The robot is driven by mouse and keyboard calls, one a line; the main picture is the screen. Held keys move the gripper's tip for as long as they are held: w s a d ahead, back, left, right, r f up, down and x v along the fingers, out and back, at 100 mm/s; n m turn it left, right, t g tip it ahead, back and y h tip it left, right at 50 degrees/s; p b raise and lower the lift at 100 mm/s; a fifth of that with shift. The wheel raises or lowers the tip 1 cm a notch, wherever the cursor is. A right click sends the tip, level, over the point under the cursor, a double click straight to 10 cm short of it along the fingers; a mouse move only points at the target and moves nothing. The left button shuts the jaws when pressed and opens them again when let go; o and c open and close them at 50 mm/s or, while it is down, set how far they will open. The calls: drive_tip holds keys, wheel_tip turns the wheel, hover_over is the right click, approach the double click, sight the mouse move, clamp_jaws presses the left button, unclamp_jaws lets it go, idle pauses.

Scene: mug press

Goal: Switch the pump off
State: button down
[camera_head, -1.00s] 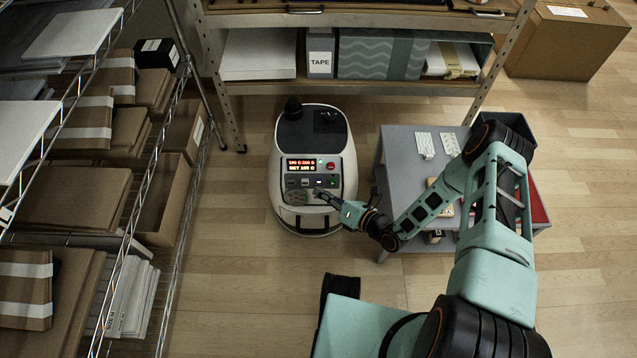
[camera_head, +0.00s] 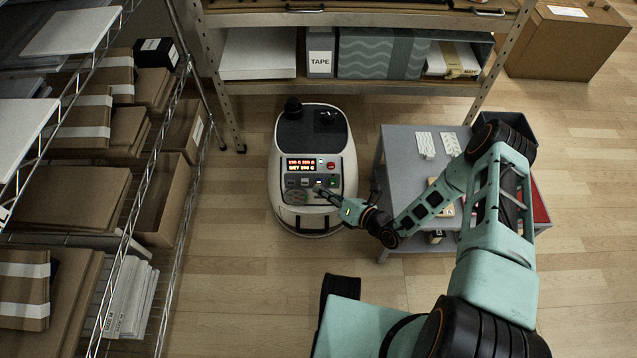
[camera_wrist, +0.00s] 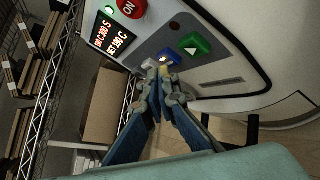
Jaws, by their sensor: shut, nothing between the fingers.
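The machine (camera_head: 286,165) is a rounded white unit with a grey control panel. Its panel carries a lit display (camera_head: 301,165), a red round button (camera_head: 331,166) and a green button (camera_head: 333,182) with an arrow. In the wrist view a blue button (camera_wrist: 174,66) sits beside the green one (camera_wrist: 194,44), with a small white light near it. My gripper (camera_head: 319,190) is shut and empty. In the wrist view its fingertips (camera_wrist: 163,74) are at the blue button and partly cover it; I cannot tell whether they touch. No label naming the pump is legible.
A grey side table (camera_head: 397,180) with small items stands right of the machine, beneath my arm. A wire rack (camera_head: 150,170) with boxes is at the left. A shelf (camera_head: 262,87) stands behind. Bare wooden floor lies between rack and machine.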

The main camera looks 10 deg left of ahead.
drive_tip(key=shift+w+a+f, duration=0.1)
drive_tip(key=shift+w, duration=0.3)
idle(0.3)
drive_tip(key=shift+s+d+r+p, duration=0.15)
drive_tip(key=shift+s+p, duration=0.05)
drive_tip(key=shift+s, duration=0.25)
drive_tip(key=shift+s+d+r+p, duration=0.1)
drive_tip(key=shift+s+p, duration=0.05)
drive_tip(key=shift+s, duration=0.3)
